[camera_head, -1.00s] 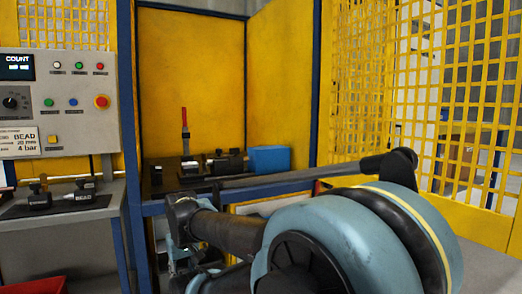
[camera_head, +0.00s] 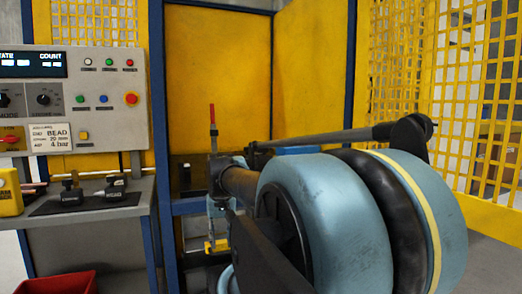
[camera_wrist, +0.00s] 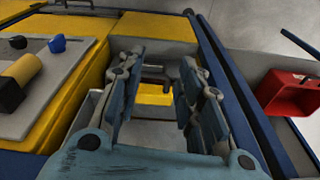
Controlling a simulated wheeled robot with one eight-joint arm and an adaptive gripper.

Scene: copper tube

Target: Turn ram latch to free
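An upright lever with a red handle (camera_head: 212,116) stands in the yellow-panelled bay in the head view. I cannot tell for sure whether it is the ram latch; its base is mostly hidden behind my arm. My gripper (camera_wrist: 163,58) is open in the wrist view, its two blue-grey fingers apart with nothing held. A yellow block (camera_wrist: 155,95) and a dark bar show beyond and between the fingers; no contact is visible. In the head view, my gripper is only partly seen below the lever, beside a small yellow piece (camera_head: 217,245).
A control panel (camera_head: 85,95) with buttons and knobs is at the left, above a bench (camera_head: 100,212) with black clamps. A red bin (camera_head: 62,287) is below; a red bin (camera_wrist: 292,92) also shows at the right in the wrist view. Yellow mesh guarding (camera_head: 490,100) closes the right side.

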